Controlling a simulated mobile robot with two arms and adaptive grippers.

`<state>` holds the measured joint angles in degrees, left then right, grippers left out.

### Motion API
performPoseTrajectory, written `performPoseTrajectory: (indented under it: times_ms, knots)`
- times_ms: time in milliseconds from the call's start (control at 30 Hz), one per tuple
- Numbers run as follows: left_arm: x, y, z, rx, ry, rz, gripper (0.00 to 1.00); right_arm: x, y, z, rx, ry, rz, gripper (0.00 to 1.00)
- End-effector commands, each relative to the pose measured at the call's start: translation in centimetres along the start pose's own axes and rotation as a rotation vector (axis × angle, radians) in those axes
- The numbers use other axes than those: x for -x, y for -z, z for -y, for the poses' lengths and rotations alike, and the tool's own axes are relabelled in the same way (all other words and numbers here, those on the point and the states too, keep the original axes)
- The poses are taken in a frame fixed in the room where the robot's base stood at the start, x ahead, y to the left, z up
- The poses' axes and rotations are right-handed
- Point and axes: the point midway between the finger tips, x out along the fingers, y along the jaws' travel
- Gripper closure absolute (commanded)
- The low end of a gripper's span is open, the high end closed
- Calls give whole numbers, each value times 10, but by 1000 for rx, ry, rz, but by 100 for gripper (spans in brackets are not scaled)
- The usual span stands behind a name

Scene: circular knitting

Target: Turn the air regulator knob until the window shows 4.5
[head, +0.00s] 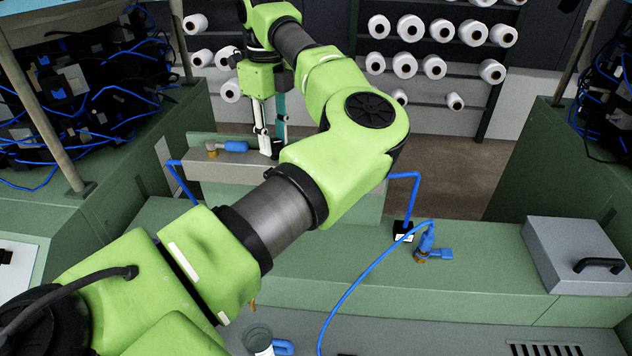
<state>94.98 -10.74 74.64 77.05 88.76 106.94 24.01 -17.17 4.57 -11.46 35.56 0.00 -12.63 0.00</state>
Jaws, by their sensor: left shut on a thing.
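My left gripper (271,146) points down at the grey manifold bar behind the green bench, in the upper middle of the head view. Its two fingers are shut on the air regulator knob, which is mostly hidden between the dark fingertips. The regulator's window and its reading cannot be seen from here, as my left arm crosses in front. My right gripper is not in view.
On the grey bar (205,172) lies a blue-handled brass valve (232,146). Another blue-handled valve (428,247) with a blue hose stands on the green bench (475,268). A grey lidded box (573,250) sits at right.

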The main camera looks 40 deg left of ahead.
Motion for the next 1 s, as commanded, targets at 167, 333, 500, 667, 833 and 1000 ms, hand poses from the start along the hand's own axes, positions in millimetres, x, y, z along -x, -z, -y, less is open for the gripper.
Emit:
performPoseTrajectory:
  times_ms: [167, 333, 500, 667, 833, 1000]
  knots:
    - [-1, 0, 0, 0, -1, -1, 66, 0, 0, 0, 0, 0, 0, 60]
    - [0, 0, 0, 0, -1, -1, 66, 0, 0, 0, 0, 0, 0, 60]
    - [2, 0, 0, 0, 0, 0, 66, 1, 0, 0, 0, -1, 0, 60]
    - [13, 0, 0, 0, 1, 0, 66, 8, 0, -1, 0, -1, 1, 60]
    - [27, 0, 0, -1, 1, 0, 66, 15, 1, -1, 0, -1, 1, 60]
    - [40, 0, 0, -1, 1, 0, 66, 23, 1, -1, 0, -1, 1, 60]
